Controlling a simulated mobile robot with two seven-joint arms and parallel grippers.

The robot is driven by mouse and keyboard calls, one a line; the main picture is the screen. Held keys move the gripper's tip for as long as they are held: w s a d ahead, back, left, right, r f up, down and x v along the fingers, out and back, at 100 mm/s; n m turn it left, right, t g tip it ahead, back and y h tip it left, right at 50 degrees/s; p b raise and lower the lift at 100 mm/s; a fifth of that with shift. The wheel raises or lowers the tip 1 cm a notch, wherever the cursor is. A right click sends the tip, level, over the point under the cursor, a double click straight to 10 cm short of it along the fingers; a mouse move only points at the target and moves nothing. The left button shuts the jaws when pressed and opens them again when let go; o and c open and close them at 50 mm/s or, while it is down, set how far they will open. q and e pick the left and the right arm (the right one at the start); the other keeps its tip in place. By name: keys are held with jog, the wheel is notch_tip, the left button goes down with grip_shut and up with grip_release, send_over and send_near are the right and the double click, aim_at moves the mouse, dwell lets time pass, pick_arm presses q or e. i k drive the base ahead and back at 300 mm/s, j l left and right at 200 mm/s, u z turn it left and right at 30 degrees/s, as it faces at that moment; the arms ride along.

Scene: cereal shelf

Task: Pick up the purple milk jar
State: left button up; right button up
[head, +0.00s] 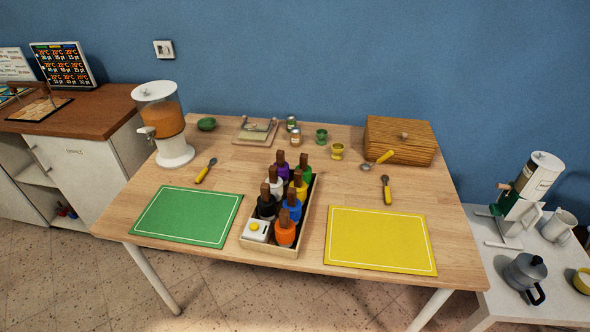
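The purple jar (282,171) has a brown upright stopper and stands at the far end of a shallow tan tray (274,249) in the middle of the table. Several like jars share the tray: green, white, yellow, black, blue and orange. The green jar (304,173) is just to its right and the white jar (275,190) just in front. The jars in front hide part of the purple jar's lower body. Neither of my grippers shows in the head view.
The wooden table (345,190) holds a green mat (187,214), a yellow mat (379,239), a drink dispenser (164,121) at the back left and a wooden bread box (399,140) at the back right. A blue wall stands behind.

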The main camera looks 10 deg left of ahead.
aim_at(283, 167)
jog(key=i+l, duration=0.15)
jog(key=l, duration=0.25)
jog(key=i+l, duration=0.1)
jog(key=l, duration=0.3)
jog(key=i+l+u, duration=0.1)
jog(key=l, duration=0.3)
jog(key=i+l, duration=0.15)
jog(key=l, duration=0.25)
